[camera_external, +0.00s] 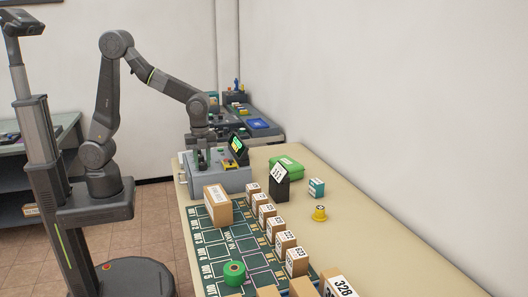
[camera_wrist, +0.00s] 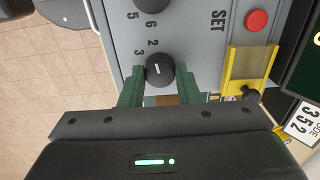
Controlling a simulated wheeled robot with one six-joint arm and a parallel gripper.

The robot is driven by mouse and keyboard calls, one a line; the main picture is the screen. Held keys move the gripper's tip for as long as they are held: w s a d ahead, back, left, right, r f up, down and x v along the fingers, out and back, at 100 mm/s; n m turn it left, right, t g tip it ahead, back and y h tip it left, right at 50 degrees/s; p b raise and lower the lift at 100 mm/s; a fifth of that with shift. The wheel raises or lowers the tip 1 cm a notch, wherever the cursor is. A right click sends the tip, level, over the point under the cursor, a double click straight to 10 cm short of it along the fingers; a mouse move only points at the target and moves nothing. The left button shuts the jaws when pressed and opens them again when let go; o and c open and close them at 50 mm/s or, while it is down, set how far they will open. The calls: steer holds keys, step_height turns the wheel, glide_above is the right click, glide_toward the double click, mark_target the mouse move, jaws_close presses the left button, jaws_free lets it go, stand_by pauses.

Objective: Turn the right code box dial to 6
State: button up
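The grey code box (camera_external: 222,182) stands at the far end of the table, with a tilted dark display (camera_external: 238,144) on it. My gripper (camera_external: 202,162) points down at its top. In the wrist view, a black dial (camera_wrist: 160,70) with a white pointer line lies between the green fingertips of my gripper (camera_wrist: 161,84). The digits 2 and 3 are printed by this dial. The fingers stand close on both sides of it; whether they press on it is unclear. A second black dial (camera_wrist: 154,5) is at the top edge, near the digits 5 and 6.
The panel has a red button (camera_wrist: 257,20) near the word SET and a yellow bracket (camera_wrist: 248,70). Along the table are a green box (camera_external: 286,167), a dark number sign (camera_external: 279,184), several small cartons (camera_external: 264,214) and a green roll (camera_external: 234,273). The table's right side is mostly clear.

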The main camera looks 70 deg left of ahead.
steer(key=c, duration=0.3)
